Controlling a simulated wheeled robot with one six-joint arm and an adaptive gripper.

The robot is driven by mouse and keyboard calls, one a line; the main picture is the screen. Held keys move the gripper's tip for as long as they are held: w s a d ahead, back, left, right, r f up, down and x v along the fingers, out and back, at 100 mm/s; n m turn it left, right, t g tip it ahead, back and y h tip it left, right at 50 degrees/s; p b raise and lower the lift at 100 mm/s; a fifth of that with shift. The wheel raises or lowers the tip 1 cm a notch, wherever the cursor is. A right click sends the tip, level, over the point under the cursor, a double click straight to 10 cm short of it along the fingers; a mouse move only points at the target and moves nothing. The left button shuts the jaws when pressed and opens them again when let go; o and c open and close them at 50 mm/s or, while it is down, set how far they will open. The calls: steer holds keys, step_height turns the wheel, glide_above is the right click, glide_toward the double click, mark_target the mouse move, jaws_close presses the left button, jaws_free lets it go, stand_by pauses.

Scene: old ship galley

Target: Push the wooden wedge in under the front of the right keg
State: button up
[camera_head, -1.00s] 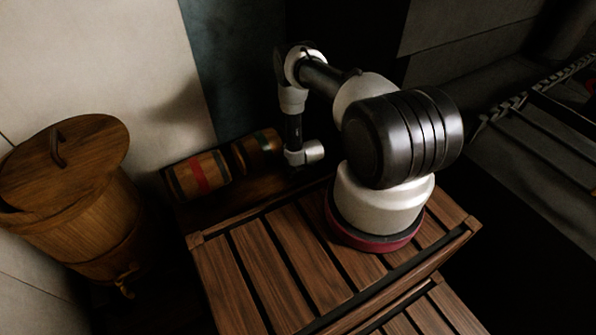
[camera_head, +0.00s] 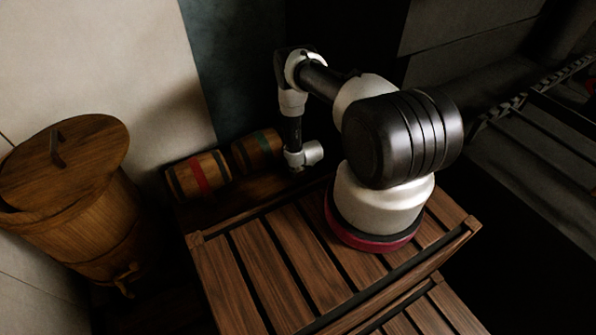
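Two small wooden kegs lie on their sides on a dark shelf beyond the slatted top. The left keg (camera_head: 199,176) has a red band between dark bands. The right keg (camera_head: 257,151) has green bands and lies close to my arm's wrist. My arm reaches down just right of the right keg, and its wrist joint is near the shelf. My gripper is hidden behind or below the wrist and the slatted top. The wooden wedge cannot be seen in this view.
A large lidded wooden barrel (camera_head: 78,205) with a tap stands at the left. The slatted wooden top (camera_head: 286,263) under my arm's base fills the front. A dark metal rack (camera_head: 540,120) is at the right. The wall behind the kegs is plain.

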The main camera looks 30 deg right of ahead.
steer(key=shift+r, duration=2)
steer(key=shift+n+y, duration=0.3)
steer(key=shift+n, duration=0.3)
steer(key=a, duration=0.1)
steer(key=w+a, duration=0.1)
steer(key=a, duration=0.1)
steer(key=a+r, duration=0.1)
steer(key=a, duration=0.1)
steer(key=shift+w+a, duration=0.15)
steer(key=shift+s+a+r, duration=0.6)
steer(key=shift+s+a, duration=0.85)
steer(key=shift+a, duration=1.3)
steer(key=shift+f, duration=2.95)
